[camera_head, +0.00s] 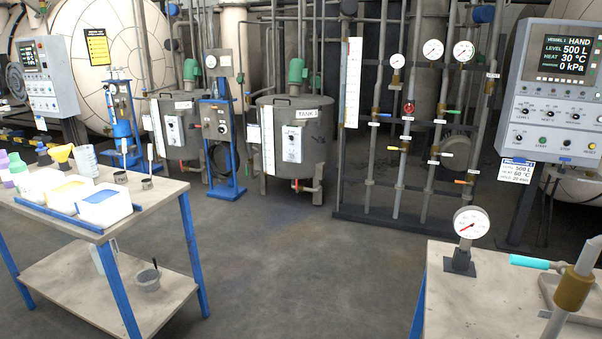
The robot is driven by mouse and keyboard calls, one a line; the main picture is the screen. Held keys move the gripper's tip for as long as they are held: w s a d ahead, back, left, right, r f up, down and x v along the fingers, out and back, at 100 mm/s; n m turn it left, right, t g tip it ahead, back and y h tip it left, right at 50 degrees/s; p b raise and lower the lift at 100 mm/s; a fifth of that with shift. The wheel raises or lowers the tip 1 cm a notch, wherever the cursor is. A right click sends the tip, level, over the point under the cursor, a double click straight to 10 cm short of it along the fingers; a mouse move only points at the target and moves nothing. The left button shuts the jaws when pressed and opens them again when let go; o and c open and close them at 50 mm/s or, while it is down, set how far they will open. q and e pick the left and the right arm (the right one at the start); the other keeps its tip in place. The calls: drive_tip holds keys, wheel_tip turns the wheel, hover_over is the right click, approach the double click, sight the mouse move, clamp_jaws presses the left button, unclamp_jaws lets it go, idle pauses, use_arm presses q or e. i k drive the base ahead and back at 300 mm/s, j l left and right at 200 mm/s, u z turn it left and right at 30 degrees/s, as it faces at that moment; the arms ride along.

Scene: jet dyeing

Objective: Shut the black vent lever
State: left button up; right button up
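I cannot make out a black vent lever for certain. The pipe rack (386,215) at the centre right carries several small valve levers. Among them are a green one (425,111), a white one (446,154) and an orange one (459,182). A red handwheel (408,108) sits on the middle pipe. Small white labels hang by the valves, too small to read. Neither of my grippers is in view.
A bench (440,300) at lower right holds a pressure gauge (471,223) and a valve with a cyan lever (530,262). A control panel (548,90) stands behind it. A blue-legged table (150,205) with containers is at left. The floor between is clear.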

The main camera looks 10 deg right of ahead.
sight(490, 98)
drive_tip(key=i+j+u, duration=0.2)
drive_tip(key=i, duration=0.25)
drive_tip(key=i+j+u, duration=0.25)
drive_tip(key=i, duration=0.25)
drive_tip(key=i+z, duration=0.25)
drive_tip(key=i, duration=0.2)
drive_tip(key=i+z, duration=0.3)
drive_tip(key=i, duration=0.15)
drive_tip(key=i+l+z, duration=0.1)
drive_tip(key=i+z, duration=0.3)
drive_tip(key=i, duration=0.3)
drive_tip(key=i+j+z, duration=0.15)
drive_tip(key=i+z, duration=0.25)
drive_tip(key=i, duration=0.25)
drive_tip(key=i+z, duration=0.2)
drive_tip(key=i, duration=0.5)
drive_tip(key=i+j+z, duration=0.25)
drive_tip(key=i, duration=0.5)
drive_tip(key=i+l+z, duration=0.25)
drive_tip(key=i, duration=0.25)
drive_tip(key=i+l+z, duration=0.1)
drive_tip(key=i+z, duration=0.15)
drive_tip(key=i, duration=0.25)
drive_tip(key=i+l+z, duration=0.15)
drive_tip(key=i+l, duration=0.5)
drive_tip(key=l, duration=0.15)
